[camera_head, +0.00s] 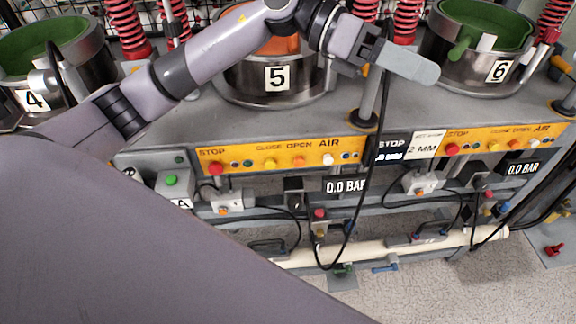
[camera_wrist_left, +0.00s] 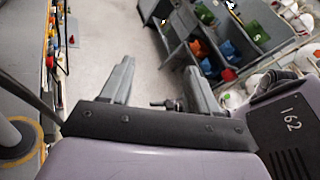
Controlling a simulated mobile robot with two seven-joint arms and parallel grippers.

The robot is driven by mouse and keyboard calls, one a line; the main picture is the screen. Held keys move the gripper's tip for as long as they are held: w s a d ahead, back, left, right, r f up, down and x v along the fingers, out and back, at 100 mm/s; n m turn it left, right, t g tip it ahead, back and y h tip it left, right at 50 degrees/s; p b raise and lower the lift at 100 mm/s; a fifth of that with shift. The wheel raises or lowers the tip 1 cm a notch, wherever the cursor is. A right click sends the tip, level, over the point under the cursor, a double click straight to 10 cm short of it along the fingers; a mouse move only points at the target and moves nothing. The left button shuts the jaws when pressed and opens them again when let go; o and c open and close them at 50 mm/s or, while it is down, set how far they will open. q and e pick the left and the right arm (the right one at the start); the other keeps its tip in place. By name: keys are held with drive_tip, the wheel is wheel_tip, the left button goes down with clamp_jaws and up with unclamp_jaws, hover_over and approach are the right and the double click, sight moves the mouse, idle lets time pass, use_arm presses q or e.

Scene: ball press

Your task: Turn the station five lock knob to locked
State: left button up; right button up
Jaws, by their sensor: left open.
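Station five is the metal pot (camera_head: 277,102) labelled 5, with a yellow control panel (camera_head: 285,155) below it. A small dark box with a knob-like part (camera_head: 296,201) sits under that panel, left of a 0.0 BAR display. I cannot tell for certain that it is the lock knob, nor read its setting. My left gripper (camera_head: 412,66) is above the bench between pots 5 and 6, well above and right of the panel. In the left wrist view its two fingers (camera_wrist_left: 158,92) are apart with nothing between them. My right gripper is out of view.
A black cable hangs from beside my left gripper past the panel's right end. A pale horizontal pipe (camera_head: 380,250) runs low along the front. Pot 4 (camera_head: 62,85) and pot 6 (camera_head: 490,68) flank station five. Open floor (camera_head: 400,295) lies in front.

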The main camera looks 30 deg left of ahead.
use_arm(q)
drive_tip(key=w+a+f+n+t+y, duration=0.1)
drive_tip(key=a+f+n+t+y, duration=0.4)
drive_tip(key=n, duration=0.6)
drive_tip(key=a+n+t+y, duration=0.1)
drive_tip(key=n+t+y, duration=0.1)
drive_tip(key=n+t, duration=0.75)
drive_tip(key=w+a+f+n+t+y, duration=0.1)
drive_tip(key=a+f+n+t+y, duration=0.25)
drive_tip(key=n, duration=1.05)
drive_tip(key=s+a+f+n+g+y, duration=0.2)
drive_tip(key=s+f+n+g, duration=0.1)
drive_tip(key=f, duration=0.4)
drive_tip(key=s+a+f+n+g+y, duration=0.3)
drive_tip(key=s+f+n+g, duration=0.1)
drive_tip(key=f, duration=0.3)
drive_tip(key=shift+s+a+f, duration=0.15)
drive_tip(key=shift+s+f, duration=0.05)
drive_tip(key=shift+s, duration=0.55)
drive_tip(key=shift+n, duration=0.25)
